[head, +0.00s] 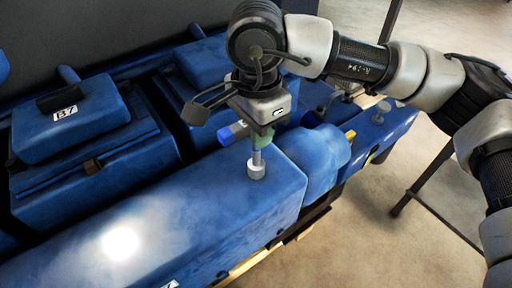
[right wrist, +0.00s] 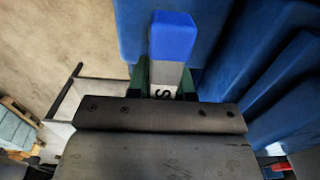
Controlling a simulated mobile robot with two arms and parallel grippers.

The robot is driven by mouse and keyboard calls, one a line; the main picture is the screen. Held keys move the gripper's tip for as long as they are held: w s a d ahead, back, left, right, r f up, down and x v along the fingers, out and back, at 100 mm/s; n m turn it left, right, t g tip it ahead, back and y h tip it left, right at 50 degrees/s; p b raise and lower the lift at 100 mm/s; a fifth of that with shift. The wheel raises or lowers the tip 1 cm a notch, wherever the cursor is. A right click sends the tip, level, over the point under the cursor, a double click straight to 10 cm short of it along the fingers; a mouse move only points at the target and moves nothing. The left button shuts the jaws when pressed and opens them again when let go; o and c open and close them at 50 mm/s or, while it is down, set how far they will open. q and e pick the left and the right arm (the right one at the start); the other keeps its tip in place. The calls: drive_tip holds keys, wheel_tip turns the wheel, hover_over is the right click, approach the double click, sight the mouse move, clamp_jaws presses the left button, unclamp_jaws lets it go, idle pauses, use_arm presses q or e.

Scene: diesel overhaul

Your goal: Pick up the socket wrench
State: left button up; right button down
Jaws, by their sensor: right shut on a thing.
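The socket wrench has a blue-ended handle (head: 235,132) and a silver socket (head: 256,170) that points down. My right gripper (head: 263,138) is shut on the wrench, over the long blue engine cover (head: 190,215). I cannot tell whether the socket touches the cover. In the right wrist view, the wrench's blue end (right wrist: 173,35) and its grey shank, with a dark letter on it, stick out between the green fingers of the right gripper (right wrist: 165,78). The rest of the wrench is hidden behind the gripper body there. My left gripper is not in view.
Blue engine blocks with labelled covers (head: 70,118) fill the left and middle. A rounded blue housing (head: 318,160) with a yellow tip stands right of the wrench. A dark stand leg (head: 425,180) stands on the floor at the right. Bare floor (head: 380,240) lies at lower right.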

drive_tip(key=shift+r, duration=0.1)
drive_tip(key=shift+r+b, duration=0.4)
drive_tip(key=s+d+r+b, duration=0.4)
drive_tip(key=d+r+b, duration=0.1)
drive_tip(key=d+r, duration=0.5)
drive_tip(key=shift+s+d, duration=0.3)
drive_tip(key=shift+d, duration=0.1)
idle(0.5)
